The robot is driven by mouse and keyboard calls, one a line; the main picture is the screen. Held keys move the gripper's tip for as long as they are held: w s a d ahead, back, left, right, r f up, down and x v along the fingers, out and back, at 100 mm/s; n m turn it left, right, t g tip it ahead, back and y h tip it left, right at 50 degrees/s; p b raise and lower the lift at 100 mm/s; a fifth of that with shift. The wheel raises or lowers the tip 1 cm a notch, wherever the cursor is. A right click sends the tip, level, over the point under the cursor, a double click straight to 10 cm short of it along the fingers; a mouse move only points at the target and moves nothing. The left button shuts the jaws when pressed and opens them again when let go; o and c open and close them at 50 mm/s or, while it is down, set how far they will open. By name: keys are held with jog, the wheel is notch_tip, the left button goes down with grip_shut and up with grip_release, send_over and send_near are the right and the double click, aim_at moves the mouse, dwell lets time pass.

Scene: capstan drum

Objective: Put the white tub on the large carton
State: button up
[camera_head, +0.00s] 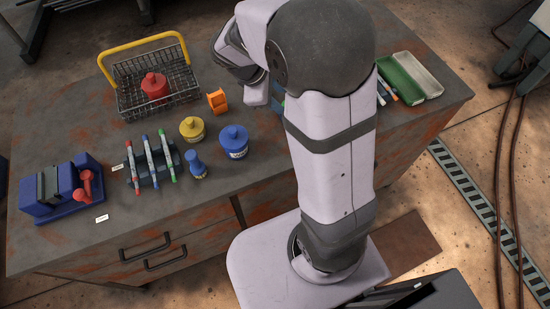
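I see no white tub and no large carton in this view; my arm covers part of the table, so either could be behind it. The tubs in sight are a red tub (154,86) in the wire basket, a yellow tub (192,129) and a blue tub (233,142) on the table. My gripper end (257,93) is over the table's back middle, right of the orange object. Its fingers are not distinguishable, so I cannot tell whether it is open or holds anything.
A yellow-handled wire basket (184,82), an orange object (217,101), a small blue bottle (196,165), a rack (159,172) of markers and a blue device (54,198) stand on the table (65,246). Green (400,82) and pale (418,73) trays lie right. The front middle is clear.

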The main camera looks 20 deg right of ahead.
jog(key=s+a+f+m+y, duration=0.2)
jog(key=s+a+m, duration=0.2)
jog(key=s+m, duration=0.2)
jog(key=s+a+f+m+g+y, duration=0.1)
jog(key=s+a+f+m+y, duration=0.1)
jog(key=s+m, duration=0.4)
jog(key=s+a+y, duration=0.1)
jog(key=s+a, duration=0.1)
jog(key=s, duration=0.2)
jog(key=shift+s+g, duration=0.25)
jog(key=shift+g, duration=0.05)
notch_tip(320, 180, up, 3)
jog(key=p, duration=0.2)
jog(key=shift+f+p, duration=0.15)
jog(key=shift+p, duration=0.2)
